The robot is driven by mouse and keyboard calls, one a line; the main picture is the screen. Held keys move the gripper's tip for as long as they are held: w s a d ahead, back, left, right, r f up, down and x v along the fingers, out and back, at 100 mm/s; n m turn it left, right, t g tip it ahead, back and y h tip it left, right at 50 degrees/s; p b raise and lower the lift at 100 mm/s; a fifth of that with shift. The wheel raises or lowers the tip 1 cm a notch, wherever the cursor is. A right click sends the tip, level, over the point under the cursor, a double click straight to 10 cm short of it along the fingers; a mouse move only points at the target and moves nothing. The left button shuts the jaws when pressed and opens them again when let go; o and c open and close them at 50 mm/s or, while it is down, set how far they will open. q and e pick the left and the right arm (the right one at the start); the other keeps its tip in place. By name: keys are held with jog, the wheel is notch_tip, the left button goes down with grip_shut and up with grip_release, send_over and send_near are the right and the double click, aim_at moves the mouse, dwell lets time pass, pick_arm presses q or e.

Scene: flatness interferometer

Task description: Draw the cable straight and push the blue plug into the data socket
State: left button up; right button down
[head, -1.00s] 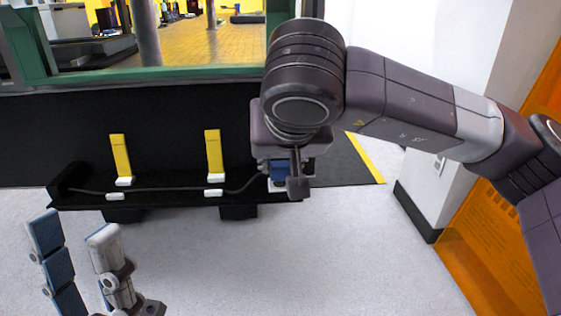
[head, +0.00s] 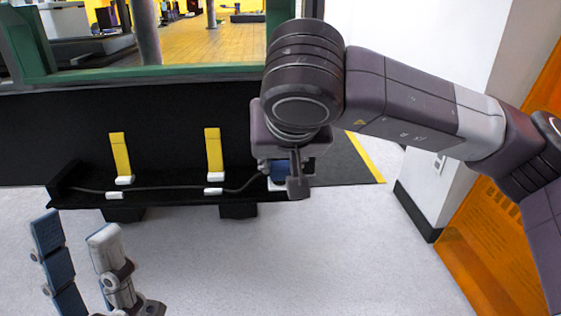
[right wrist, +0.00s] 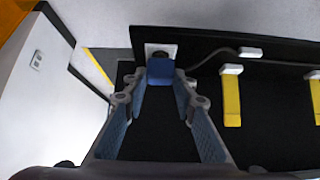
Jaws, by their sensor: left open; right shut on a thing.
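The blue plug (right wrist: 160,72) is between the fingers of my right gripper (right wrist: 160,80), which is shut on it. In the head view my right gripper (head: 287,180) hangs at the right end of the black shelf and largely hides the plug. A pale square fitting (right wrist: 160,49), which looks like the data socket, is right beside the plug; I cannot tell whether the plug is inside it. The dark cable (head: 160,188) runs along the shelf past two white clips and bends up near the plug. My left gripper (head: 74,228) is open and empty, in front of the shelf.
The black shelf (head: 170,200) has a raised left end. Two yellow uprights with white feet, left (head: 120,153) and right (head: 213,150), stand along it. Floor in front is clear.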

jog(key=shift+f+b, duration=0.55)
jog(key=shift+f, duration=0.1)
jog(key=c, duration=1.5)
grip_release()
